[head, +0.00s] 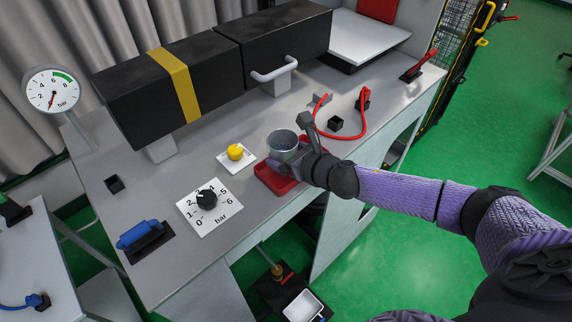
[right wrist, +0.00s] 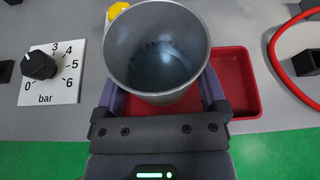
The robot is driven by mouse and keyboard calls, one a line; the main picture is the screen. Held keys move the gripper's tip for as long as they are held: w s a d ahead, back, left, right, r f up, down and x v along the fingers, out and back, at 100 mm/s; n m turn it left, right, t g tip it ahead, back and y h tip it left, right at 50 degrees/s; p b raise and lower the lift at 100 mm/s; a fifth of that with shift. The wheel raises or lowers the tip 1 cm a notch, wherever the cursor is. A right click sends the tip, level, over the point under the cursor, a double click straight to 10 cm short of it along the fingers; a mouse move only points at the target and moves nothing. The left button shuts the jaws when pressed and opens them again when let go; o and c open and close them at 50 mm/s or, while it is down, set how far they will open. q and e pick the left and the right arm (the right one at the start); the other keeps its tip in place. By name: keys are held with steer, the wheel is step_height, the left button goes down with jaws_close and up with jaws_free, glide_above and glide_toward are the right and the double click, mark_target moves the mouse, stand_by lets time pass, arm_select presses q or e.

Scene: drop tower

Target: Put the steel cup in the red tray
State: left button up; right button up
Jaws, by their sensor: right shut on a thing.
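The steel cup (head: 282,143) is a grey, open-topped cup, upright at the red tray in the head view. My right gripper (head: 298,161) is shut on it from the right side. In the right wrist view the cup (right wrist: 157,50) stands between the fingers of my right gripper (right wrist: 160,98), and its inside looks empty. The red tray (head: 270,181) lies on the bench under the cup and gripper; its right part shows in the right wrist view (right wrist: 256,93). Whether the cup's base touches the tray floor is hidden. My left gripper is not in view.
A yellow button (head: 235,152) and a dial with a black knob (head: 207,198) are left of the tray. A red cable (head: 356,130) and a small black block (head: 336,123) lie to the right. A black beam (head: 270,45) with a handle stands behind.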

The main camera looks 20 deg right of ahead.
step_height(320, 180, down, 4)
steer(key=shift+r+b, duration=0.25)
steer(key=shift+b, duration=0.45)
steer(key=shift+r, duration=0.15)
steer(key=o, duration=1.1)
